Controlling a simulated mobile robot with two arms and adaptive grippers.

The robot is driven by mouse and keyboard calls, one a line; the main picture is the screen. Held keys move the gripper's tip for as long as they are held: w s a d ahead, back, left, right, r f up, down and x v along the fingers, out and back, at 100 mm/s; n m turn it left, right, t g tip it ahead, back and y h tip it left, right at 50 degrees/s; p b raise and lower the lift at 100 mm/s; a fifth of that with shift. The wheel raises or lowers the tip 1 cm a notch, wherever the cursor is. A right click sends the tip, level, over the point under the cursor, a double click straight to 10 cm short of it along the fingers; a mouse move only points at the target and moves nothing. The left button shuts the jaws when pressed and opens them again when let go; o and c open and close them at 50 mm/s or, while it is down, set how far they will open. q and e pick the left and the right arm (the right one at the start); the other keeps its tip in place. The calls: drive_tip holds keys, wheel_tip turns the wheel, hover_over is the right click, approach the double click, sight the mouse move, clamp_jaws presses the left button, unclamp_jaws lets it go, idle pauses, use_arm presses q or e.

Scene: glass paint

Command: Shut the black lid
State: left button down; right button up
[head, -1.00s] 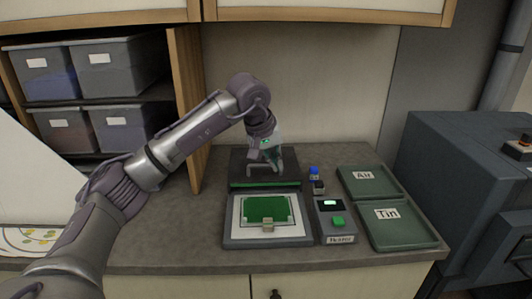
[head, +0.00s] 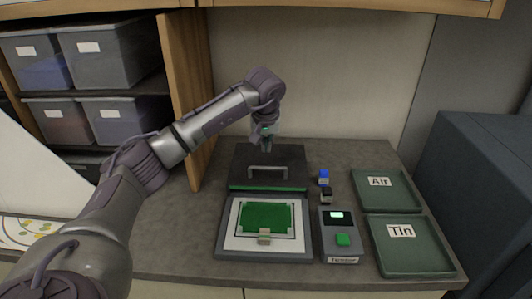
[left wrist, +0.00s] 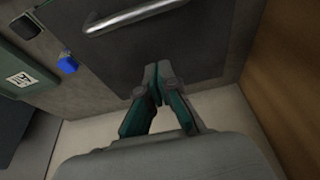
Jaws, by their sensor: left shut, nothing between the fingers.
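The black lid (head: 292,157) is open, leaning back behind its base, with a green strip along its near edge. It has a grey bar handle (head: 267,171). The base (head: 228,243) in front holds a white plate with a green square and is uncovered. My left gripper (head: 266,147) is shut and empty at the lid's far edge, behind the handle. In the left wrist view the closed fingertips (left wrist: 157,84) overlap the lid's edge (left wrist: 195,45), apart from the handle (left wrist: 135,17). Contact with the lid cannot be told. My right gripper is out of view.
A control box with a green button (head: 342,240) stands right of the base. A blue-capped bottle (head: 324,176) and a small black-topped one (head: 326,195) are near the lid's right side. Green trays marked Air (head: 405,197) and Tin (head: 432,257) lie further right. A wooden shelf panel (head: 188,100) stands left.

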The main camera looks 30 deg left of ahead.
sight(265, 175)
use_arm(q)
drive_tip(key=shift+x, duration=0.95)
drive_tip(key=s+p, duration=0.1)
drive_tip(key=s+d+p, duration=0.1)
drive_tip(key=shift+s+d, duration=0.35)
drive_tip(key=shift+s, duration=0.05)
drive_tip(key=shift+s+d, duration=0.15)
drive_tip(key=shift+s, duration=0.1)
drive_tip(key=shift+s+f, duration=0.1)
drive_tip(key=shift+f, duration=0.15)
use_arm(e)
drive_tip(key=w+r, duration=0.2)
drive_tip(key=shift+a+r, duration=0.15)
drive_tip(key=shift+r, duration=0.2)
